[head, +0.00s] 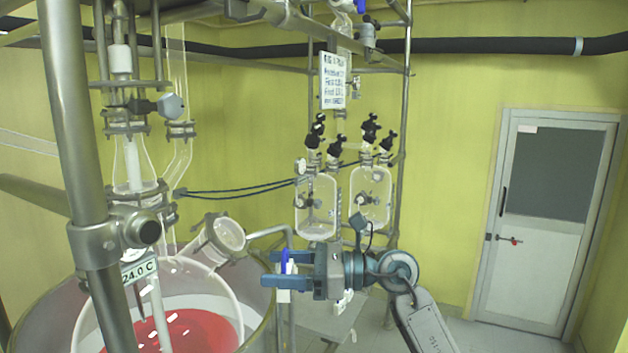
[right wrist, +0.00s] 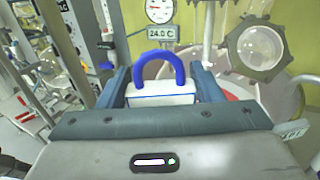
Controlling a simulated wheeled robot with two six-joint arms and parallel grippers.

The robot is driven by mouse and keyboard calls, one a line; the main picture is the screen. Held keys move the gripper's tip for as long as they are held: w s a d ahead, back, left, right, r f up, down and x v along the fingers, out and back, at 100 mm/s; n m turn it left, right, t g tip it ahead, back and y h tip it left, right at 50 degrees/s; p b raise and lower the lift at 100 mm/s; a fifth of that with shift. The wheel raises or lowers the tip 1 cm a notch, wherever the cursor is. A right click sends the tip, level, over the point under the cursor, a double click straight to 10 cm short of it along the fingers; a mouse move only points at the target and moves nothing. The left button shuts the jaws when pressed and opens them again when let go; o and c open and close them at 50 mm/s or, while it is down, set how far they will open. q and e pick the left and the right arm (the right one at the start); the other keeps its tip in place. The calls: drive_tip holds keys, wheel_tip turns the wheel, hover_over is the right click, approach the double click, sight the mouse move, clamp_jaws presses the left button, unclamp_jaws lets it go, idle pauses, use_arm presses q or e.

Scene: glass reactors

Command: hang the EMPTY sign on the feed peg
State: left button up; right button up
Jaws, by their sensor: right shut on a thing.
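My right gripper (head: 268,269) is shut on a small white sign (head: 284,296) with a blue hook (head: 285,258) standing up from its top. In the right wrist view the sign's white body (right wrist: 160,94) is between the two fingers, and the blue loop (right wrist: 159,68) rises above them. The sign's wording cannot be read. The gripper is in the air, right of the large reactor vessel (head: 262,335). I cannot pick out the feed peg in these frames. My left gripper is not in view.
A steel post (head: 75,150) and a 24.0 C display (head: 139,270) stand at the left. A glass side port (head: 222,236) is close to my right gripper. Two glass vessels (head: 317,205) (head: 371,197) and a white text board (head: 333,80) hang behind. The floor by the door (head: 540,220) is clear.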

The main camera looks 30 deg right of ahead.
wheel_tip(320, 180, up, 22)
drive_tip(key=s+t+p, duration=0.1)
drive_tip(key=s+p, duration=0.1)
drive_tip(key=p, duration=0.2)
drive_tip(key=m+t+h+p, duration=0.2)
drive_tip(key=p, duration=0.2)
approach(247, 21)
drive_tip(key=shift+a, duration=0.95)
drive_tip(key=shift+w+d+f+p+x, duration=0.1)
drive_tip(key=shift+p+x, duration=0.3)
drive_tip(key=shift+x, duration=0.75)
drive_tip(key=shift+w+d+f+p+x, duration=0.15)
drive_tip(key=shift+p+x, duration=0.25)
drive_tip(key=shift+x, duration=0.75)
drive_tip(key=shift+w+d+f+p+x, duration=0.1)
drive_tip(key=shift+p+x, duration=0.3)
drive_tip(key=shift+x, duration=1.6)
drive_tip(key=shift+w, duration=0.15)
drive_tip(key=shift+w+f+b, duration=0.1)
drive_tip(key=shift+f+b, duration=0.3)
drive_tip(key=shift+f, duration=0.2)
